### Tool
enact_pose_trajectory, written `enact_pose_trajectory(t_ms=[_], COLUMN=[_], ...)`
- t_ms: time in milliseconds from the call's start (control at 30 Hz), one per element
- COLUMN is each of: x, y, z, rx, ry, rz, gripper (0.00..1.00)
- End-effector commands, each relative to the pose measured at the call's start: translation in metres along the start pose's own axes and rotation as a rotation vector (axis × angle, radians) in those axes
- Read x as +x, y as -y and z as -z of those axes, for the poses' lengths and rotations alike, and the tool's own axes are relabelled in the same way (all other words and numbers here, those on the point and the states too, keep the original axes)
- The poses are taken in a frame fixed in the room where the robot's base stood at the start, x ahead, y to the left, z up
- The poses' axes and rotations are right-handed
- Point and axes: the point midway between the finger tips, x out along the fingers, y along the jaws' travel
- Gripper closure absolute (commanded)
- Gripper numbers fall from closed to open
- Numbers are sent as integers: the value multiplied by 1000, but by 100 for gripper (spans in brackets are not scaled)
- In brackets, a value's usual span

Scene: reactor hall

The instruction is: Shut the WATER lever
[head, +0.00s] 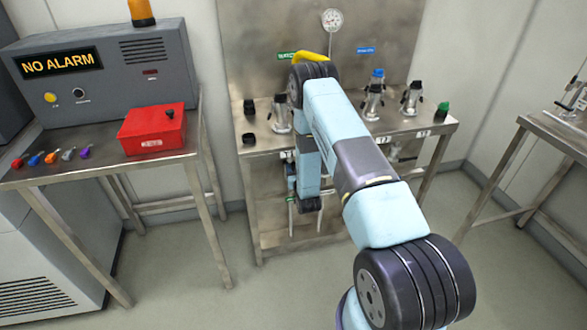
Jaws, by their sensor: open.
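No lever can be surely told as the WATER lever, as the labels are too small to read. On the steel back panel are a green label (287,56) and a blue label (366,50). A yellow handle-like piece (310,57) shows just right of the green label, partly hidden behind my arm. No handle is visible by the blue label. My arm reaches from the lower right to the bench and bends down in front of it. My gripper cannot be made out; the arm's far end is hidden or out of sight.
A round gauge (332,20) hangs above. At left, a table carries a NO ALARM console (100,75), a red box (152,128) and several coloured small items. Another table (560,135) stands right. The floor between is clear.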

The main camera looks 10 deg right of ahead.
Motion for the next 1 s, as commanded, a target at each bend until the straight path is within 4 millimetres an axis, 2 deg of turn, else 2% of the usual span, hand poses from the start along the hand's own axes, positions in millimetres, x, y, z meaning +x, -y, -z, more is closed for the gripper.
enact_pose_trajectory(t_ms=[167,633,1000], x=[0,0,0], y=[0,1,1], z=[0,0,0], rx=[0,0,0], ry=[0,0,0], rz=[0,1,1], gripper=[55,99,100])
